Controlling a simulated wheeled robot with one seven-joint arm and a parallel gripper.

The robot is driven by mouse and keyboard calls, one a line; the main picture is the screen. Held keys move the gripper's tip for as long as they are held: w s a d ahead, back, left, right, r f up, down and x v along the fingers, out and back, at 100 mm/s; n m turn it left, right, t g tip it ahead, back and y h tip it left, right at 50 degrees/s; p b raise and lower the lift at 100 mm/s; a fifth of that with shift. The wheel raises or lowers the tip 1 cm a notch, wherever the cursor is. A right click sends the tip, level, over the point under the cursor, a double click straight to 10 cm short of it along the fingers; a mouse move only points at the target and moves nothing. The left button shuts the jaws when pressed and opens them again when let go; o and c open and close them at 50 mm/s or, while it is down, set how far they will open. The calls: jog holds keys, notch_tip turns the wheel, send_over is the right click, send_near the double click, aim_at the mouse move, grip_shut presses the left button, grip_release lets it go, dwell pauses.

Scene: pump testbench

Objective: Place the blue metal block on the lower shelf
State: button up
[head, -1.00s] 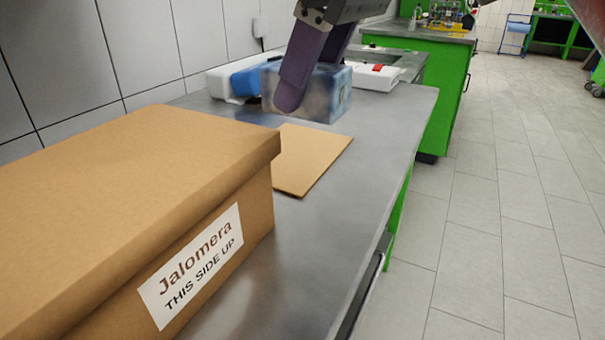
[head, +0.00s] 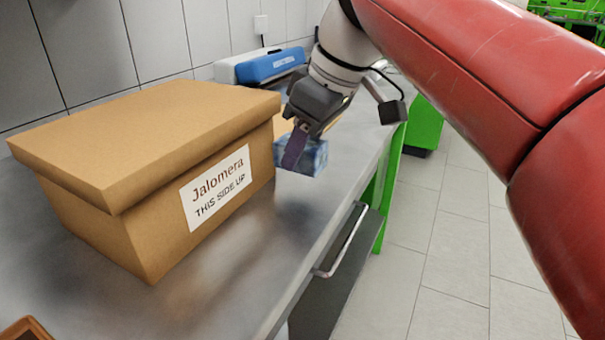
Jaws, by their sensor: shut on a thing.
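The blue metal block (head: 312,155) is a mottled blue cube held in my gripper (head: 290,160). My gripper has purple fingers and is shut on the block from above. The block is just right of the cardboard box, over the steel worktop; I cannot tell how far above the worktop it is. The lower shelf is not clearly in view.
A large cardboard box (head: 150,150) marked Jalomera stands on the steel worktop (head: 240,265). A blue and white case (head: 270,66) lies by the wall. A drawer handle (head: 345,240) juts from the front. Tiled floor at right is clear.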

aim_at(303, 167)
notch_tip(303, 167, down, 4)
jog(key=b, duration=0.3)
jog(key=shift+r, duration=0.25)
jog(key=o, duration=1.2)
jog(key=shift+c, duration=0.2)
